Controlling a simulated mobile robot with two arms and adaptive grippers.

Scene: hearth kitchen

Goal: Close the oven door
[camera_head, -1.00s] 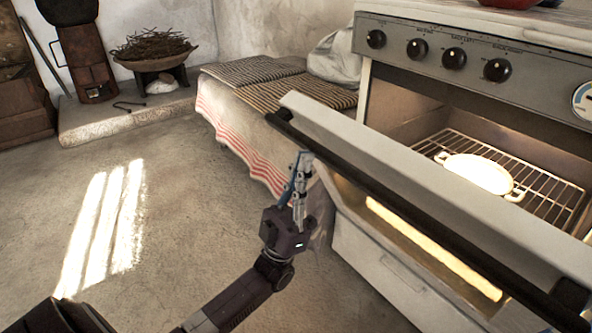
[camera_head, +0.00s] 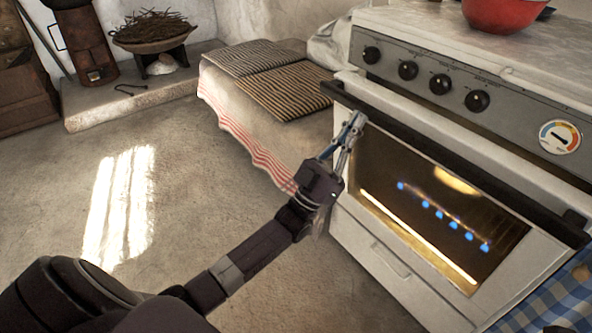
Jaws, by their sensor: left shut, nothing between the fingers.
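The oven door (camera_head: 346,172) is nearly upright against the white oven, with a narrow gap showing along its top edge. Its dark handle bar (camera_head: 450,163) runs along the top. Through the door's glass I see a lit inside with a row of blue flames. My left gripper (camera_head: 354,122) is shut and empty. Its fingertips are at the front of the door near the handle's left end; I cannot tell whether they touch it. My right gripper is not in view.
Dark knobs (camera_head: 440,84) and a round dial (camera_head: 559,137) sit on the panel above the door. A red bowl (camera_head: 500,14) stands on the stove top. A bench with striped mats (camera_head: 282,92) is left of the oven. The floor (camera_head: 190,200) at left is clear.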

